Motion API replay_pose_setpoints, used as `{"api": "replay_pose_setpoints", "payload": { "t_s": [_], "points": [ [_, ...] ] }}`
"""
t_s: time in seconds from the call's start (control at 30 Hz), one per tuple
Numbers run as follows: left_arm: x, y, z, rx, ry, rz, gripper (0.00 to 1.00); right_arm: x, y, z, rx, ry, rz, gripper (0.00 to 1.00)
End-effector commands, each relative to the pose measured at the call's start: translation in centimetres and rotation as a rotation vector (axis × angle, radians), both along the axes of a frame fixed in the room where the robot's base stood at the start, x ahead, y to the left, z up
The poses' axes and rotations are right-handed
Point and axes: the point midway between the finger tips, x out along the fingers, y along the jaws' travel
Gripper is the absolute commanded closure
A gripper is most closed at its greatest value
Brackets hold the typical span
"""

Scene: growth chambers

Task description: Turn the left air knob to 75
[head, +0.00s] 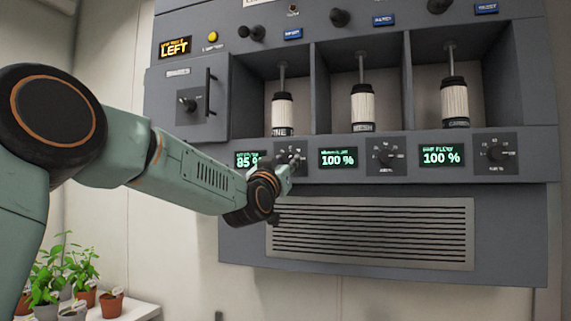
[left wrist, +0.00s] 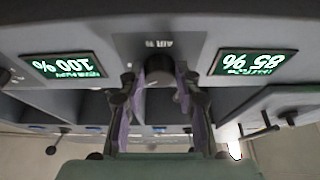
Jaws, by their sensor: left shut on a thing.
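The left air knob (head: 292,155) is the leftmost of the three dials on the panel's lower strip, and my gripper partly covers it. In the left wrist view the round dark knob (left wrist: 160,71) sits between my fingers, with the picture upside down. My left gripper (head: 284,171) is shut on this knob. The green display (head: 247,159) beside it reads 85 %, its edge partly hidden by my arm; it also shows in the left wrist view (left wrist: 254,64). My right gripper is out of view.
Two more displays, the middle one (head: 338,158) and the right one (head: 441,155), read 100 %, each with a dial beside it. Above are bays with white cartridges (head: 361,105). A vent grille (head: 370,233) lies below. Potted plants (head: 85,262) stand lower left.

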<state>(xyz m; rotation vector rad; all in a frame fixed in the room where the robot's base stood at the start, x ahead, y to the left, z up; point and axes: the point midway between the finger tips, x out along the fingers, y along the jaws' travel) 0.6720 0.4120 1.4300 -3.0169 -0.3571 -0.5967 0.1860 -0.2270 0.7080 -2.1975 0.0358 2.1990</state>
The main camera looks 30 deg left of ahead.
Motion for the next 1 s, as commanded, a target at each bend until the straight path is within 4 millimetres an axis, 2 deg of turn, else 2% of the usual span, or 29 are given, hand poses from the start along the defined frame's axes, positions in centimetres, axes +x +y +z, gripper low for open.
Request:
{"api": "replay_pose_setpoints", "payload": {
  "t_s": [0.03, 0.2, 0.37, 0.7, 1.0],
  "points": [
    [-0.03, 0.01, 0.06, 0.000, -0.002, 0.000, 0.85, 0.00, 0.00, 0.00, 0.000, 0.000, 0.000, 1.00],
    [-0.04, 0.01, 0.09, 0.000, -0.002, 0.000, 0.99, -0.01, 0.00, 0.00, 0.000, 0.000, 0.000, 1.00],
    [-0.01, -0.13, 0.11, -0.041, -0.012, 0.000, 0.99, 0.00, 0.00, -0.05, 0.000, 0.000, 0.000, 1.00],
    [0.02, -0.31, 0.25, -0.260, -0.067, 0.001, 0.99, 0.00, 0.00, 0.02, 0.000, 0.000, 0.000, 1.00],
    [0.01, -0.27, 0.27, -0.271, -0.071, 0.001, 0.99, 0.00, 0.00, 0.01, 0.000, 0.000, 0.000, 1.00]
  ]
}}
